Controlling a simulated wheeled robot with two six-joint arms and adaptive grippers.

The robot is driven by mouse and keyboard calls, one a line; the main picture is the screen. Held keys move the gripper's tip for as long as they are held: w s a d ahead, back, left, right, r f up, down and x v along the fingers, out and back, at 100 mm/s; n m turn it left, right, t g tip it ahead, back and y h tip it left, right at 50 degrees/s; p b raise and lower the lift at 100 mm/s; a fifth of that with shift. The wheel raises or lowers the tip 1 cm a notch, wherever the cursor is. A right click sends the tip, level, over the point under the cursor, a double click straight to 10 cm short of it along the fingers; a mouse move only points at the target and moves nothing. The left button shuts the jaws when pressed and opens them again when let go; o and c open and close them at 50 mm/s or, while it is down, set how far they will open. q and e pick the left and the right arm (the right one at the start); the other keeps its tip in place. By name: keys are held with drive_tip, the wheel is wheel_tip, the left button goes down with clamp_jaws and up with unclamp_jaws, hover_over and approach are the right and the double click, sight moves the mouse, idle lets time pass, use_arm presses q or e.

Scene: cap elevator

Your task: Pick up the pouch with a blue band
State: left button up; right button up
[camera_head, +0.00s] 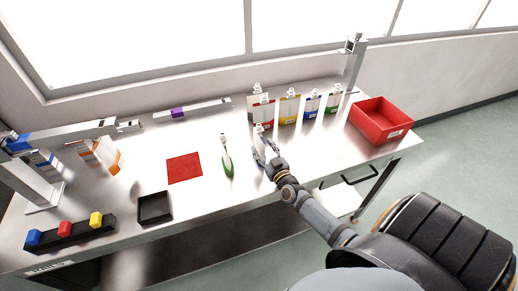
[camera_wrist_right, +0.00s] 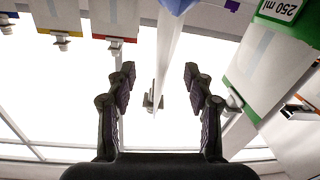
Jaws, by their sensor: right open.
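A white pouch (camera_head: 259,134) stands nearly edge-on near the middle of the steel table. Its lower part, where a blue band faintly shows, is partly hidden by my right gripper (camera_head: 267,148). In the right wrist view, the pouch (camera_wrist_right: 168,50) hangs into the picture between the two open fingers of my right gripper (camera_wrist_right: 158,85), with a bluish patch at the top edge. The fingers are apart and not closed on it. Another pouch with a blue band (camera_head: 312,103) stands in the back row. My left gripper is out of view.
A green-banded pouch (camera_head: 227,160) stands left of my right gripper. Red, yellow and green pouches fill the back row beside a red bin (camera_head: 381,120). A red mat (camera_head: 184,168) and black tray (camera_head: 154,208) lie left. Bare table surrounds the mat.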

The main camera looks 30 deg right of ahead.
sight(258, 141)
drive_tip(key=w, duration=0.4)
drive_tip(key=shift+w+d+b, duration=0.2)
drive_tip(key=shift+b, duration=0.2)
drive_tip(key=shift+s+r, duration=0.1)
drive_tip(key=shift+s, duration=0.05)
drive_tip(key=c, duration=1.1)
